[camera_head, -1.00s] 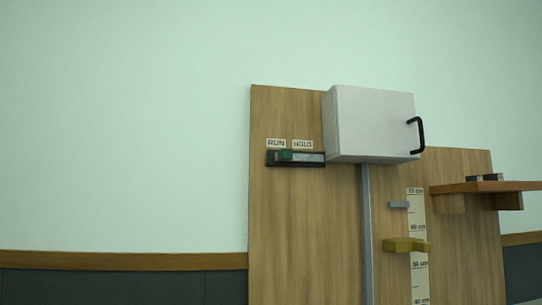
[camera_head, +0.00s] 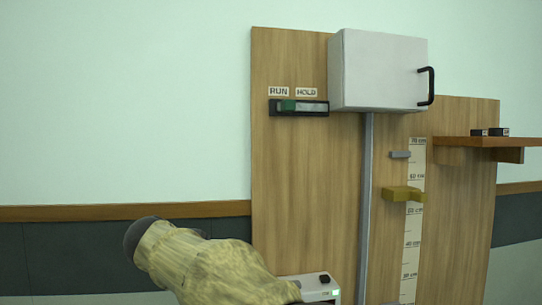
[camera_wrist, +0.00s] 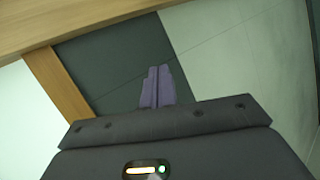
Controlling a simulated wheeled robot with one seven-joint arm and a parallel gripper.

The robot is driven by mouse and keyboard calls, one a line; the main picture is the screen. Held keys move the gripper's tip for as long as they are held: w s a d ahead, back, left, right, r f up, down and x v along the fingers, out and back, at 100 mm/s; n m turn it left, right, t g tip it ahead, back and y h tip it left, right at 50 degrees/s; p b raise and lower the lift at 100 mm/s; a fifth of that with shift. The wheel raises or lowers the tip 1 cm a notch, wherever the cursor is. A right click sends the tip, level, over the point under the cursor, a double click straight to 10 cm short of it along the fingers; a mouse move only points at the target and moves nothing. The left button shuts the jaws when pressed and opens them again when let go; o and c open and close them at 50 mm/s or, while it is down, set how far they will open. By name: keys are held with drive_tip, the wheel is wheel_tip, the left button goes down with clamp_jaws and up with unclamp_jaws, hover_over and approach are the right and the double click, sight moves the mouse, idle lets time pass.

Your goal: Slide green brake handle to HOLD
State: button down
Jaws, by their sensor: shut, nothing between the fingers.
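The green brake handle (camera_head: 288,105) sits at the left part of a dark slot plate (camera_head: 318,108) with a pale strip, under the RUN label (camera_head: 278,91). The HOLD label (camera_head: 306,92) is to its right. In the head view my arm shows at the bottom, well below the handle; the fingers are not visible there. In the wrist view my gripper (camera_wrist: 157,78) has its two purple fingers together, with nothing between them. The handle is not in the wrist view.
A white box (camera_head: 380,70) with a black pull (camera_head: 430,86) juts out right of the slot. Below it are a grey vertical rail (camera_head: 366,200), a yellow block (camera_head: 403,194) by a centimetre scale, and a wooden shelf (camera_head: 490,142). The wall left of the board is clear.

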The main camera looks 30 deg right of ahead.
drive_tip(key=s+r+m+h+p, duration=0.2)
drive_tip(key=s+r+h, duration=0.1)
drive_tip(key=r, duration=1.4)
drive_tip(key=s+d+r+m+h+p, duration=0.1)
drive_tip(key=s+r+h, duration=0.3)
drive_tip(key=r, duration=1.3)
drive_tip(key=shift+d+r+m+t+h+p, duration=0.2)
drive_tip(key=shift+m+t+h+p, duration=0.3)
drive_tip(key=shift+h, duration=0.3)
drive_tip(key=shift+d, duration=0.1)
drive_tip(key=p, duration=0.4)
approach(282, 107)
drive_tip(key=w+d, duration=0.2)
drive_tip(key=w, duration=0.2)
drive_tip(key=d, duration=0.1)
drive_tip(key=s+d+p, duration=0.1)
drive_tip(key=d, duration=0.1)
drive_tip(key=shift+r, duration=0.25)
drive_tip(key=shift+w+f, duration=0.1)
drive_tip(key=shift+w, duration=0.05)
drive_tip(key=shift+d, duration=0.1)
